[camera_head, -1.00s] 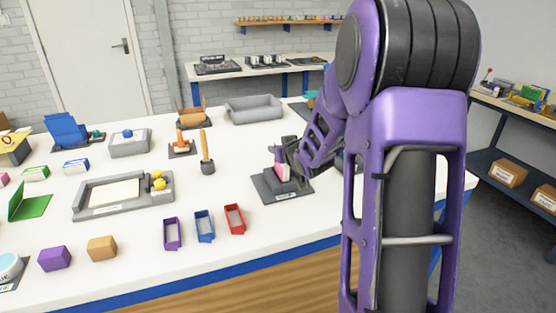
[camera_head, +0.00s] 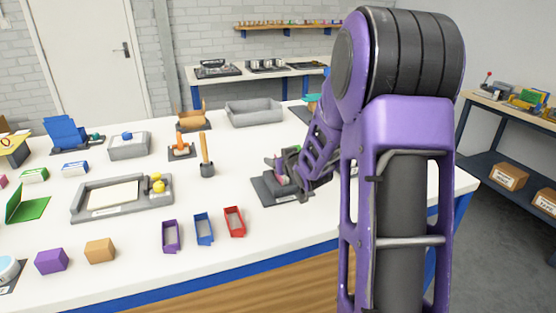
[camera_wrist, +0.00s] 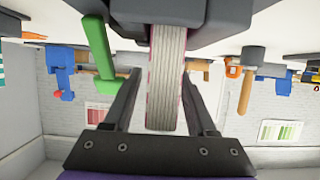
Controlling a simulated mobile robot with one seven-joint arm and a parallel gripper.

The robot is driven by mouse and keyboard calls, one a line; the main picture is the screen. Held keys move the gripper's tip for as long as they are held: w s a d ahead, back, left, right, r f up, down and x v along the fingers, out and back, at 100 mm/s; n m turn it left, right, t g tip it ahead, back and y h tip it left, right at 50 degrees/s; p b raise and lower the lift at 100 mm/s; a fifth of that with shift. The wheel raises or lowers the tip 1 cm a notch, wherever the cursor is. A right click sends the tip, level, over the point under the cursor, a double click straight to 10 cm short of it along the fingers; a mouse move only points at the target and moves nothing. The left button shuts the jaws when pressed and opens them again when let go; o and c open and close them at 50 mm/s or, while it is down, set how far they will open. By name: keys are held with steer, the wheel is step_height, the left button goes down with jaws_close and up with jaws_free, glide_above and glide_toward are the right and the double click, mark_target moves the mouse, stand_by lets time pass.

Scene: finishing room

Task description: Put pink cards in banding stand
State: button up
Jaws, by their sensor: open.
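The banding stand (camera_head: 268,194) is a dark grey block on a flat base near the table's right front edge. The pink cards show as a small pink patch (camera_head: 281,181) at the stand, mostly hidden by my gripper (camera_head: 289,166). In the wrist view the cards (camera_wrist: 163,92) are a pale striped stack with pink edges, meeting the grey stand (camera_wrist: 165,14) at the top of the picture. My gripper (camera_wrist: 160,80) is open, one finger on each side of the stack, with gaps showing. How deep the cards sit cannot be told.
Purple (camera_head: 171,237), blue (camera_head: 203,229) and red (camera_head: 234,222) open holders stand left of the stand. A grey tray (camera_head: 78,206) and an upright orange-handled tool (camera_head: 204,152) are farther left. A grey bin (camera_head: 254,112) stands behind. White table surface is free around the stand.

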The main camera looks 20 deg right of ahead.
steer(key=shift+r, duration=0.3)
steer(key=p+v, duration=0.2)
steer(key=v, duration=1)
steer(key=shift+f, duration=0.1)
